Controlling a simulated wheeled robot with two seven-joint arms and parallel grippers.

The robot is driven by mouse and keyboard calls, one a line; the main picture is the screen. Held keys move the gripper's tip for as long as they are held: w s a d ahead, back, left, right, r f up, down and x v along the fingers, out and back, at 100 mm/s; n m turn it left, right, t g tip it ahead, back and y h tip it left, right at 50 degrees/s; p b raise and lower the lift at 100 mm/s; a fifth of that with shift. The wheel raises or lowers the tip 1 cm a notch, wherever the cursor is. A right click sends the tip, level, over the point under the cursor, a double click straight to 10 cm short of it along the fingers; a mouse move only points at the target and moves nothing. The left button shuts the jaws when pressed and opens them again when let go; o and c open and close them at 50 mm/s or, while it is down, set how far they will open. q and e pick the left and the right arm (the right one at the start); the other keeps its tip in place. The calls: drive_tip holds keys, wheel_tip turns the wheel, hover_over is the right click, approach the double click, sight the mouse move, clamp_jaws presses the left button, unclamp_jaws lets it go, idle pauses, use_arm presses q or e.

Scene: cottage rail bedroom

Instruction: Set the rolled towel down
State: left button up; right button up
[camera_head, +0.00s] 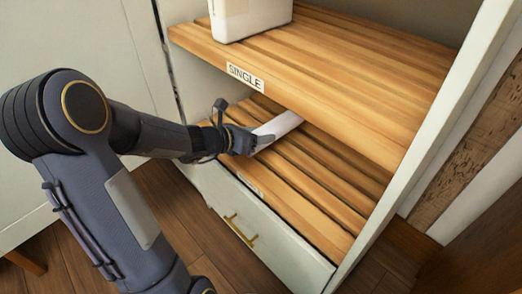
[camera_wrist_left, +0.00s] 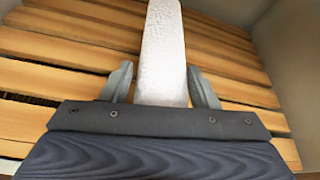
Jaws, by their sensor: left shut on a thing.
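The rolled towel (camera_head: 278,127) is white. My left gripper (camera_head: 250,141) is shut on its near end, and the towel points away from the gripper into the cabinet. It is over the lower slatted shelf (camera_head: 290,185), beneath the upper shelf marked SINGLE (camera_head: 330,75). The upper shelf's edge hides the towel's far end. In the left wrist view, the towel (camera_wrist_left: 164,50) runs between the two fingers (camera_wrist_left: 162,88) above the wooden slats (camera_wrist_left: 60,55). I cannot tell whether it touches them. My right gripper is not in view.
A white block-like item (camera_head: 250,15) stands on the upper shelf. White cabinet walls bound the shelves, with the right side panel (camera_head: 440,125) close by. A drawer with a brass handle (camera_head: 240,230) lies below. The lower shelf's front right is clear.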

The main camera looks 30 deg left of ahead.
use_arm(q)
drive_tip(key=shift+w+a+f+b, duration=0.15)
drive_tip(key=shift+w+f+b, duration=0.15)
drive_tip(key=shift+w+f, duration=0.5)
drive_tip(key=shift+w+f+b, duration=0.1)
drive_tip(key=shift+f+b, duration=0.85)
drive_tip(key=shift+f, duration=0.85)
drive_tip(key=shift+f, duration=0.1)
drive_tip(key=shift+f, duration=0.15)
drive_tip(key=o, duration=1)
drive_tip(key=shift+o, duration=0.2)
